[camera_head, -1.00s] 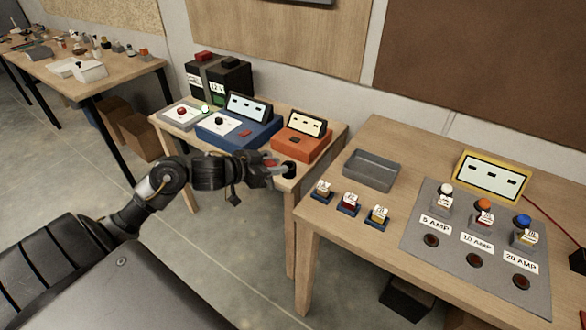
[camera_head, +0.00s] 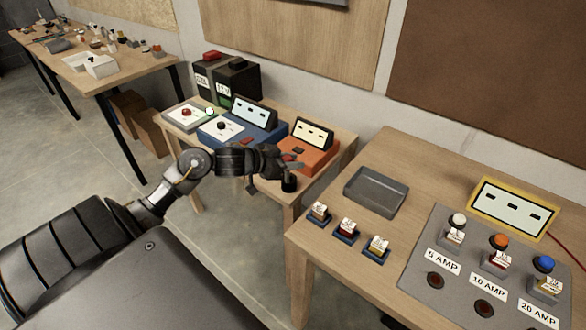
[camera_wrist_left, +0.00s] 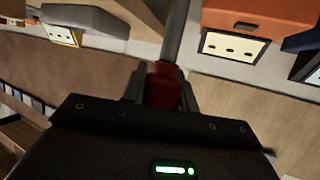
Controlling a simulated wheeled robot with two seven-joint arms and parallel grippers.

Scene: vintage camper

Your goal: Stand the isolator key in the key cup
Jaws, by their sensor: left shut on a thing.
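My left gripper (camera_head: 286,164) is shut on the isolator key. In the left wrist view the key shows a red grip (camera_wrist_left: 163,85) between the fingers and a grey shaft (camera_wrist_left: 175,32) running away from them. The small, dark key cup (camera_head: 288,184) stands near the front right corner of the small wooden table. The gripper is just above and behind the cup in the head view. The key is mostly hidden there, and I cannot tell whether its tip touches the cup. My right gripper is not in view.
An orange unit (camera_head: 312,152) and a blue unit (camera_head: 238,128) stand behind the gripper. A right-hand table holds a grey tray (camera_head: 376,192), several small fuse blocks (camera_head: 346,230) and a grey fuse panel (camera_head: 440,256). A gap separates the tables.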

